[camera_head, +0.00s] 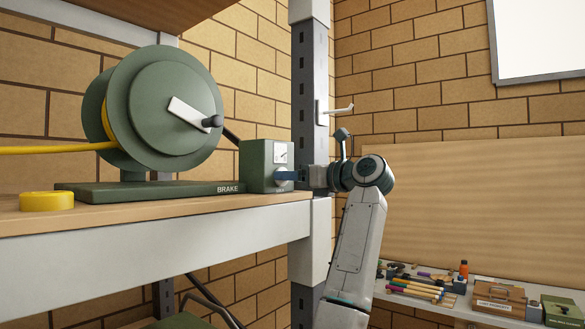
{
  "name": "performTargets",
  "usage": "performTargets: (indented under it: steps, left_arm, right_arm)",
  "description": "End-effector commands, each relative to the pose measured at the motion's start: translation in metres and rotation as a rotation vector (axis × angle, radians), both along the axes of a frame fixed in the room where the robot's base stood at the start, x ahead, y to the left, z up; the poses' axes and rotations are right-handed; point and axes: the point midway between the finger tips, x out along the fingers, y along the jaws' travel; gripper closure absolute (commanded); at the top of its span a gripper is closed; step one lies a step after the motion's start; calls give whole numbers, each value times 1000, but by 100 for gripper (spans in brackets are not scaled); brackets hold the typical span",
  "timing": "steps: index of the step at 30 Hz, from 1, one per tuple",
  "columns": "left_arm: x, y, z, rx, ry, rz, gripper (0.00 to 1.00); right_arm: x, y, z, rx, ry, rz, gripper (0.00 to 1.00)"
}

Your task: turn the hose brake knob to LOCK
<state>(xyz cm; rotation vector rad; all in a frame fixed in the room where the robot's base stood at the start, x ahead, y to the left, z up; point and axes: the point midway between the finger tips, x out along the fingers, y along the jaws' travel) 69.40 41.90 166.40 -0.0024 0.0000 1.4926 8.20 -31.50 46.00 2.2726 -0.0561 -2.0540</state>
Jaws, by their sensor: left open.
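The green hose reel (172,105) stands on a wooden shelf, with a yellow hose wound on it and a crank on its face. The green brake box (255,166) sits at the right end of the reel's base, beside the word BRAKE. A small white dial plate (281,153) is on the box; its marks are too small to read. The brake knob (281,172) is below the plate, mostly hidden by my fingers. My left gripper (288,176) is open at the knob, reaching in from the right; I cannot tell whether it touches. My right gripper is not in view.
A grey upright post (309,90) stands close behind my left gripper, with a white hook (340,110) on it. A yellow roll (47,201) lies at the shelf's left. A lower bench (460,312) at the right holds tools and boxes.

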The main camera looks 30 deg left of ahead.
Motion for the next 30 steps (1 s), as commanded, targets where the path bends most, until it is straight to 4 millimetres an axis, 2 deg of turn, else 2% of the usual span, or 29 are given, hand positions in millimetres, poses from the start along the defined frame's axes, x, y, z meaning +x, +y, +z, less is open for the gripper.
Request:
performTargets:
  steps: [4, 12, 14, 19, 30]
  left_arm:
    - [1, 9, 0, 0, 0, 0, 36]
    - [1, 10, -1, 0, 0, 0, 36]
    - [1, 10, -1, 0, 0, 0, 46]
    - [1, 10, -1, 0, 0, 0, 80]
    - [1, 10, -1, 4, 50, 0, 81]
  right_arm:
    - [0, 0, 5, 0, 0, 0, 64]
    - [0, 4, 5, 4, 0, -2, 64]
    - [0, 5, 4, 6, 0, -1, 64]
    - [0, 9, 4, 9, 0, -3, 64]
    - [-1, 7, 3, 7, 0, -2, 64]
